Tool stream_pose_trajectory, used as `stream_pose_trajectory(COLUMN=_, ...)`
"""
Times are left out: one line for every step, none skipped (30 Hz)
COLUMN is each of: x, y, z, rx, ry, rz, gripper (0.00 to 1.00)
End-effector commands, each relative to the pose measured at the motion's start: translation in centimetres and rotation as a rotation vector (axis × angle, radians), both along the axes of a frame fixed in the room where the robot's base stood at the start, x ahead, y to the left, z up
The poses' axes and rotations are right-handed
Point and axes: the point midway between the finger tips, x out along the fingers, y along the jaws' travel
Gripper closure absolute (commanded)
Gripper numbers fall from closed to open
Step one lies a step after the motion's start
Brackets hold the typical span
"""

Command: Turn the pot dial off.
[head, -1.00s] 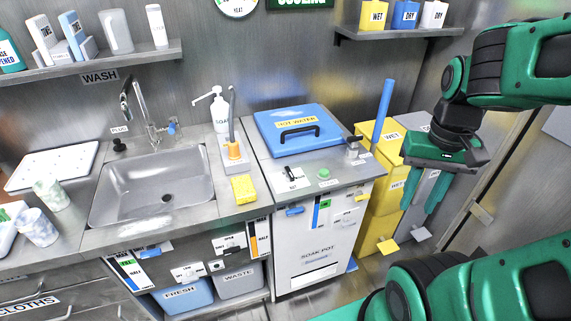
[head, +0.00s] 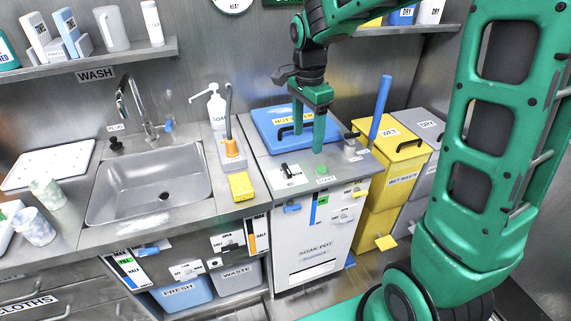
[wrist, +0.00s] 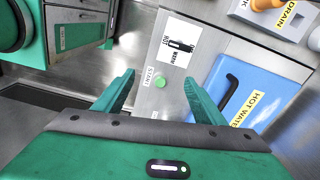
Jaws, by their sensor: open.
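The pot dial (head: 287,171) is a black pointer on a white label plate, on the top of the soak pot (head: 318,240). It also shows in the wrist view (wrist: 182,46), beside printed words such as HOT and WARM; its exact setting is too small to tell. My gripper (head: 308,143) is open and empty, fingers pointing down above the pot top, behind and to the right of the dial. In the wrist view the dial lies beyond the fingertips, with a gap.
A green start button (head: 321,170) sits right of the dial. A blue hot-water lid (head: 270,120) with a black handle lies behind my fingers. A sink (head: 150,185), a yellow sponge (head: 241,186) and a soap bottle (head: 217,110) stand left.

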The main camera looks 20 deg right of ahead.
Motion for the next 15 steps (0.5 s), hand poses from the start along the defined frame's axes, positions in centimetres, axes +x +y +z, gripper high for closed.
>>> stream_pose_trajectory(x=1.2, y=1.4, z=-0.5, rx=0.009, ry=0.001, rz=-0.035, gripper=0.36)
stream_pose_trajectory(x=1.7, y=2.0, z=-0.7, rx=0.013, ry=0.001, rz=-0.057, gripper=0.36)
stream_pose_trajectory(x=2.3, y=2.8, z=-0.9, rx=0.018, ry=0.000, rz=-0.082, gripper=0.36)
stream_pose_trajectory(x=2.7, y=3.2, z=-1.0, rx=0.021, ry=0.000, rz=-0.098, gripper=0.36)
stream_pose_trajectory(x=2.9, y=3.6, z=-1.2, rx=0.023, ry=0.000, rz=-0.113, gripper=0.36)
stream_pose_trajectory(x=3.2, y=4.0, z=-1.3, rx=0.026, ry=-0.001, rz=-0.128, gripper=0.36)
stream_pose_trajectory(x=3.4, y=4.1, z=-1.4, rx=0.028, ry=-0.001, rz=-0.136, gripper=0.36)
stream_pose_trajectory(x=3.5, y=4.3, z=-1.5, rx=0.029, ry=-0.001, rz=-0.142, gripper=0.36)
stream_pose_trajectory(x=3.6, y=4.4, z=-1.7, rx=0.029, ry=-0.001, rz=-0.148, gripper=0.36)
stream_pose_trajectory(x=3.6, y=4.4, z=-2.0, rx=0.030, ry=-0.001, rz=-0.149, gripper=0.36)
stream_pose_trajectory(x=3.6, y=4.4, z=-2.2, rx=0.030, ry=0.000, rz=-0.150, gripper=0.36)
stream_pose_trajectory(x=3.6, y=4.4, z=-2.7, rx=0.029, ry=0.002, rz=-0.151, gripper=0.36)
stream_pose_trajectory(x=3.5, y=4.3, z=-3.1, rx=0.029, ry=0.002, rz=-0.151, gripper=0.36)
stream_pose_trajectory(x=3.5, y=4.3, z=-3.5, rx=0.029, ry=0.002, rz=-0.150, gripper=0.36)
stream_pose_trajectory(x=3.5, y=4.3, z=-4.2, rx=0.029, ry=0.003, rz=-0.150, gripper=0.36)
